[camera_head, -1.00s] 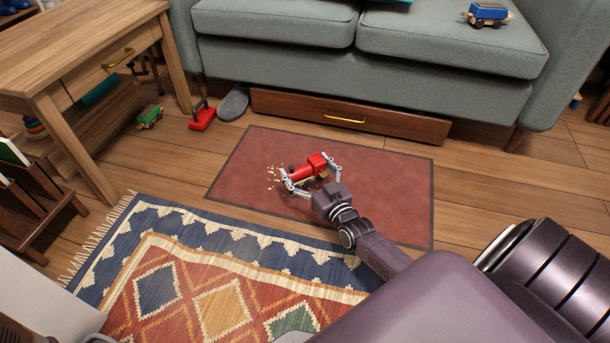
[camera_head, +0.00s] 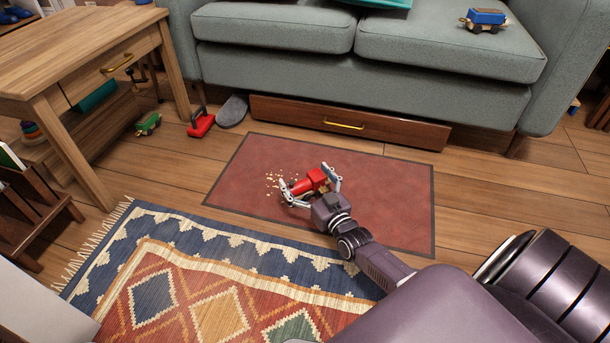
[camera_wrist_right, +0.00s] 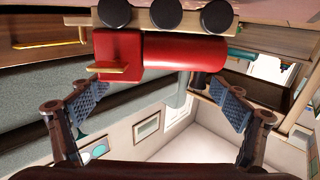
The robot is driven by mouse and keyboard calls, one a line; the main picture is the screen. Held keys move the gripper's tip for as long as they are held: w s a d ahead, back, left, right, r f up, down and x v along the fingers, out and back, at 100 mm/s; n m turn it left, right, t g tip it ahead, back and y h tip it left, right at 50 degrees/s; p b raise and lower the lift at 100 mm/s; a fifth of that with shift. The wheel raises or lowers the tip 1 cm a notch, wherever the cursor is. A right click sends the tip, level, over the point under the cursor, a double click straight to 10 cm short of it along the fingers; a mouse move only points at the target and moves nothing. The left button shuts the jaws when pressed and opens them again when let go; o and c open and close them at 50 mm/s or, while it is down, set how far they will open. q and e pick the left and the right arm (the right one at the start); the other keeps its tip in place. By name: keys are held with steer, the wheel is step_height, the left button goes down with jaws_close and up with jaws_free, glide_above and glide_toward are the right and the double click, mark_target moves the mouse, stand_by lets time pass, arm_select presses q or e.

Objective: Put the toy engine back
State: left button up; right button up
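The red toy engine (camera_head: 312,182) is at the middle of the dark red mat (camera_head: 395,195), beside a scatter of pale crumbs. My right gripper (camera_head: 311,181) reaches it from the lower right, with one finger near each end of the engine. In the right wrist view the engine (camera_wrist_right: 175,52) appears wheels up across the top, and the right gripper's fingers (camera_wrist_right: 162,103) are spread wide with empty space between the pads. I cannot tell whether a finger touches the engine. My left gripper is not in view.
A grey sofa (camera_head: 300,62) stands behind, with a wooden drawer (camera_head: 400,130) below and a blue toy wagon (camera_head: 484,20) on its seat. A green toy (camera_head: 148,124) and red toy (camera_head: 201,122) lie near the wooden table (camera_head: 75,50). A patterned rug (camera_head: 215,262) lies in front.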

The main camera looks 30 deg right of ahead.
mark_target(309, 184)
steer(key=shift+o, duration=0.3)
steer(key=shift+s+f, duration=0.1)
steer(key=shift+f, duration=0.5)
steer(key=shift+r, duration=0.2)
steer(key=s+p, duration=0.3)
steer(key=shift+a+r, duration=0.3)
steer(key=shift+r, duration=0.05)
steer(key=s+p, duration=0.2)
steer(key=s, duration=0.2)
steer(key=s+p, duration=0.2)
steer(key=s, duration=0.2)
steer(key=shift+a, duration=0.2)
steer(key=shift+s, duration=0.4)
